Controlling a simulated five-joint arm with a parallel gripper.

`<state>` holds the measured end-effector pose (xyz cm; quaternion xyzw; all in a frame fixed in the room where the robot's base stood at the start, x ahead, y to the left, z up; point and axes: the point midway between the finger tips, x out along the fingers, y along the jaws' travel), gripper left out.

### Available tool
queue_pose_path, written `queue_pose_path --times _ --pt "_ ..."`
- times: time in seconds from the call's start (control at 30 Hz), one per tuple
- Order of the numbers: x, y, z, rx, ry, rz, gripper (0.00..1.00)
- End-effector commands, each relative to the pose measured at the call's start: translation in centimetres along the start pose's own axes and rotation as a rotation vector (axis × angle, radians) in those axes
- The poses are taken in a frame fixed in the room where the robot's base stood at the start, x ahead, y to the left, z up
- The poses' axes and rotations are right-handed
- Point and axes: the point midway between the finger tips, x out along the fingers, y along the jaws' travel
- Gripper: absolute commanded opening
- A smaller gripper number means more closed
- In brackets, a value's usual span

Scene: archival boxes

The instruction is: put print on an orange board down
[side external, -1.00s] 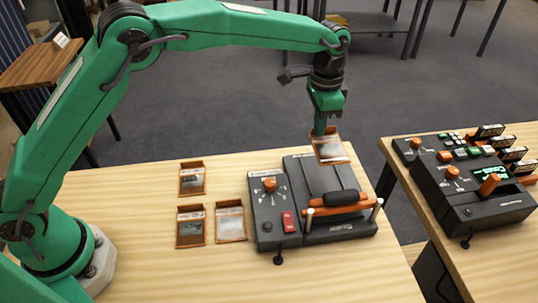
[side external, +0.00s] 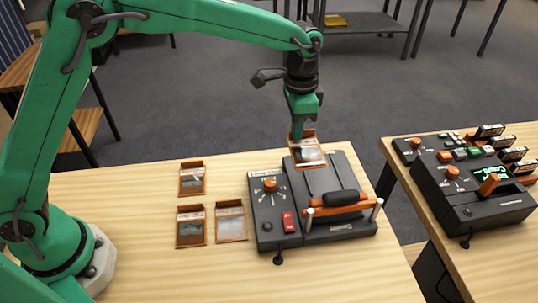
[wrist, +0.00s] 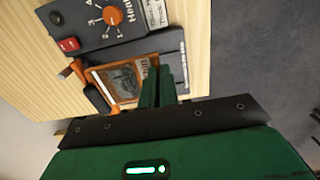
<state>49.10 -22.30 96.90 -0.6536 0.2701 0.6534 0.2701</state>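The print on an orange board (side external: 308,153) hangs from my gripper (side external: 297,130), above the back part of the black press machine (side external: 345,225). In the wrist view the same print (wrist: 122,80) shows a grey picture in an orange frame, with my gripper (wrist: 165,75) shut at its edge. The board is tilted and appears to be clear of the machine. Three other orange boards with prints lie on the wooden table left of the machine: one at the back (side external: 192,178), one at front left (side external: 190,227) and one at front right (side external: 230,222).
The machine has an orange knob (side external: 269,184), a red switch (side external: 289,221) and a raised orange bar with a black grip (side external: 340,203). A second table at right holds a black control console (side external: 470,185). The table's front left is bare wood.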

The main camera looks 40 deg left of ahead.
Motion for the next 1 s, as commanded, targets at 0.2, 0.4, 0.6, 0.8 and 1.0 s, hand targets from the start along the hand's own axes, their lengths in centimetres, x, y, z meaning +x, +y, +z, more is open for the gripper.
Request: queue_pose_path --times 0.2,0.4,0.6,0.8,1.0 --pt "0.0 0.7 3.6 -0.001 0.000 0.000 0.00" --pt "0.3 1.5 7.1 0.000 0.000 0.000 0.00" --pt "0.8 2.4 10.7 0.000 0.000 0.000 0.00" --pt "1.4 3.4 14.0 0.000 -0.001 0.000 0.00" --pt "1.9 4.0 16.0 0.001 0.000 0.000 0.00"
